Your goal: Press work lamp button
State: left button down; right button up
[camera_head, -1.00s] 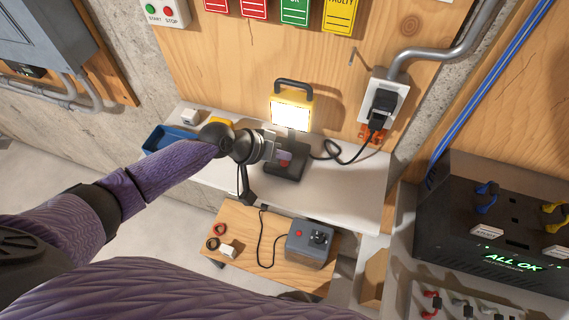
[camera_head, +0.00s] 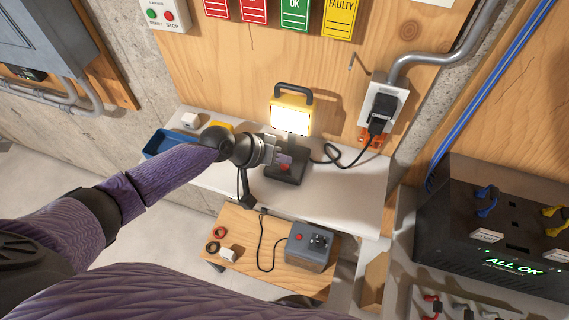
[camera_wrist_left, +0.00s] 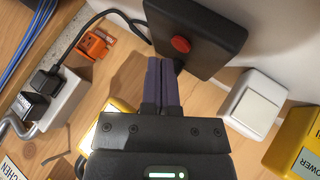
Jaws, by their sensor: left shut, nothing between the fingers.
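The work lamp (camera_head: 290,113) stands on the white shelf, a yellow-framed panel that is lit, on a dark base (camera_head: 283,174). Its red button (camera_head: 284,167) sits on the base; the button also shows in the left wrist view (camera_wrist_left: 181,44). My left gripper (camera_head: 283,157) is shut and empty, with its fingertips close beside the button. In the left wrist view the fingertips (camera_wrist_left: 160,62) point at the base just left of and below the button; I cannot tell whether they touch it. My right gripper is not in view.
The lamp's black cable runs to a wall socket (camera_head: 384,102). On the shelf (camera_head: 345,190) are a blue tray (camera_head: 163,143) and a small white box (camera_head: 190,120). Below, a wooden board holds a grey control box (camera_head: 311,246). A black panel (camera_head: 490,220) stands at right.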

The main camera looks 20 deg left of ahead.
aim_at(281, 168)
pick_arm(q)
jog(key=shift+f, duration=0.1)
dwell(0.7)
jog(key=shift+f+b, duration=0.35)
jog(key=shift+b, duration=0.05)
jog(key=shift+f+b, duration=0.35)
jog(key=shift+f, duration=0.05)
dwell(0.4)
jog(key=shift+r, duration=0.15)
jog(key=shift+r+p, duration=0.7)
jog(key=shift+p, duration=0.05)
notch_tip(281, 168, up, 5)
jog(key=p, duration=0.5)
jog(key=shift+r, duration=0.1)
dwell(0.4)
